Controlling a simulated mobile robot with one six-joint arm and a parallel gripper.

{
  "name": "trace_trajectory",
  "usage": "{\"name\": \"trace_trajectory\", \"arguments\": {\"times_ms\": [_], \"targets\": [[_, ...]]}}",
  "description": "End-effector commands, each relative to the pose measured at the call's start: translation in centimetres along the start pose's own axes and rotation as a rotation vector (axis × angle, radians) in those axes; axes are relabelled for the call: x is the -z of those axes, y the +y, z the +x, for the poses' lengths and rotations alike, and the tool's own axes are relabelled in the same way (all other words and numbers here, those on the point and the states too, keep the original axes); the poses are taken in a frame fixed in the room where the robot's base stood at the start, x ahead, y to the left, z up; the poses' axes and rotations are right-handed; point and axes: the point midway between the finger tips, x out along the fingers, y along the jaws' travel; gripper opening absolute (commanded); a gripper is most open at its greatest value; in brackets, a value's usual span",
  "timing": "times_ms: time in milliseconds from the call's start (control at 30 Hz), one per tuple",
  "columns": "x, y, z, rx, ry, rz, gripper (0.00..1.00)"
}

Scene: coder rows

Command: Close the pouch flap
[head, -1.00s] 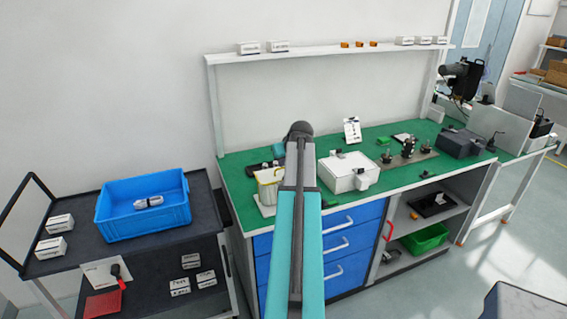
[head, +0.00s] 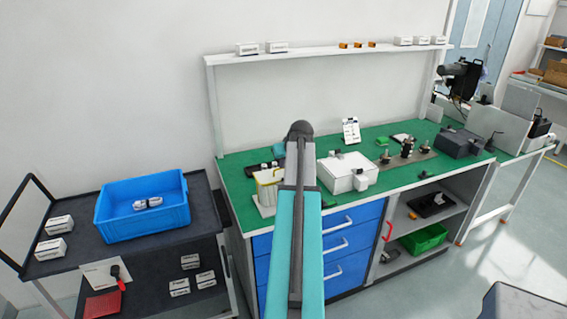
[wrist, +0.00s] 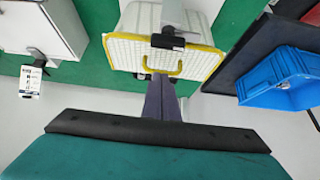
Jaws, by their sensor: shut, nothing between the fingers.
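The pouch (head: 268,190) is a white container with a yellow rim on the left end of the green bench. In the wrist view it is at top centre as a white gridded face (wrist: 125,52) edged in yellow, with a dark clip (wrist: 168,41) on it and a yellow loop at its near edge. I cannot tell which part is the flap or how it lies. My gripper (wrist: 160,80) shows in the wrist view as two grey-purple fingers, shut and empty, pointing at the yellow edge. I cannot tell if they touch it. In the head view my arm hides the gripper.
A white box (head: 345,174) stands right of the pouch on the bench (head: 235,170), with a small printed card (head: 351,131) behind. A dark cart (head: 85,248) with a blue crate (head: 142,228) is to the left. A shelf (head: 330,57) spans above the bench.

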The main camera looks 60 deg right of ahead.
Motion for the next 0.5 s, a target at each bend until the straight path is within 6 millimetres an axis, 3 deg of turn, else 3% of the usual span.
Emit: {"name": "trace_trajectory", "arguments": {"times_ms": [500], "targets": [[0.88, -0.12, -0.39, 0.002, 0.007, -0.002, 0.0]]}}
